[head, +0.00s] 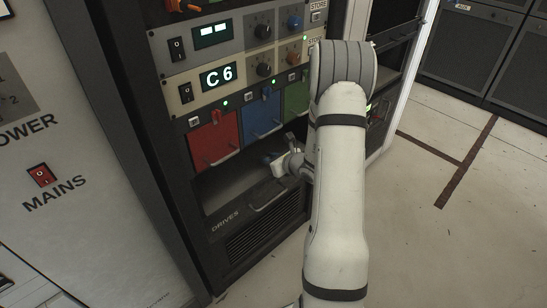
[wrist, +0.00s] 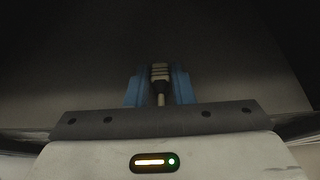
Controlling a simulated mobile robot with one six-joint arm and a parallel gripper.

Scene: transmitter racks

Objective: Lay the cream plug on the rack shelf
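The cream plug (wrist: 160,74) shows in the wrist view as a ribbed, pale body with a thin stem toward me. It sits between the two blue fingers of my gripper (wrist: 159,88), which are close on both sides of it. Beyond it is a dark, plain surface; I cannot tell whether the plug touches it. In the head view my gripper (head: 291,152) is at the mouth of the open rack shelf (head: 225,182), below the coloured panels. The plug cannot be made out there, and my arm hides the shelf's right part.
Red (head: 214,142), blue (head: 262,116) and green (head: 296,98) panels with handles sit just above the shelf opening. The drives drawer (head: 265,222) with a handle is below. A mains cabinet (head: 75,150) stands at left. Open floor (head: 440,225) lies at right.

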